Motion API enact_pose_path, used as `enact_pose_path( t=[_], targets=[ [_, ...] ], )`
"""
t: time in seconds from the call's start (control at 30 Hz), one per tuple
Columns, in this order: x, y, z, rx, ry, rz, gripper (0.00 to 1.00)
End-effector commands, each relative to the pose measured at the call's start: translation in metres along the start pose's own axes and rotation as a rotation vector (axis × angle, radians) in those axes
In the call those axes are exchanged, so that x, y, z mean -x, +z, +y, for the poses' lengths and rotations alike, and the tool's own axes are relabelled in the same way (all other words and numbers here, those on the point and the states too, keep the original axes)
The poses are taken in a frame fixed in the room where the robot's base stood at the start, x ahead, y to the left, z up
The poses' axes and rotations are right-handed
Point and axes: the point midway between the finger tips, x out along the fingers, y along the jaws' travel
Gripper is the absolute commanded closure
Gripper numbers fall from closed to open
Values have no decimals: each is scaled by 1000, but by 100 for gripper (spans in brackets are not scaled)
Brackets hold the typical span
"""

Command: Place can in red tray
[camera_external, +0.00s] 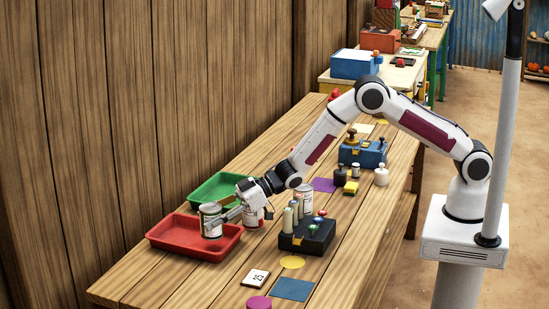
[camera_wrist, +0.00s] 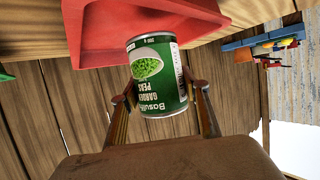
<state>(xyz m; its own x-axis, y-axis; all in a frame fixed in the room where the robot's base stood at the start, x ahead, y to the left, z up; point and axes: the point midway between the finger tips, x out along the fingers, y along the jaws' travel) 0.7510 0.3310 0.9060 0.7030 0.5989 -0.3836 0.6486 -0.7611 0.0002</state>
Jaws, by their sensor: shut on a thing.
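The can (camera_external: 210,221) has a pale label in the outside view. In the wrist view the can (camera_wrist: 158,75) has a white and green label with peas on it. My gripper (camera_external: 228,213) is shut on the can, with one finger on each side of it in the wrist view. The can is roughly upright over the right part of the red tray (camera_external: 165,236). I cannot tell whether its base touches the tray floor. The red tray (camera_wrist: 88,40) also shows behind the can in the wrist view.
A green tray (camera_external: 207,190) lies just behind the red tray. Other cans (camera_external: 304,195) stand to the right, one beside my wrist. A dark block with coloured knobs (camera_external: 308,238) is near the front. A white card (camera_external: 256,278) lies on the table (camera_external: 140,283).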

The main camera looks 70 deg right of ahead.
Motion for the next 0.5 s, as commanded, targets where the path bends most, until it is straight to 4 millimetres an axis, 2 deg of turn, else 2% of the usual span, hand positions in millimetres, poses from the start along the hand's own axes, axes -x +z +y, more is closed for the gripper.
enact_pose_path(
  t=[0.27,0.5],
  targets=[
    [-1,0,0,0,0,3,93],
    [-8,19,0,-1,0,1,93]
  ],
)
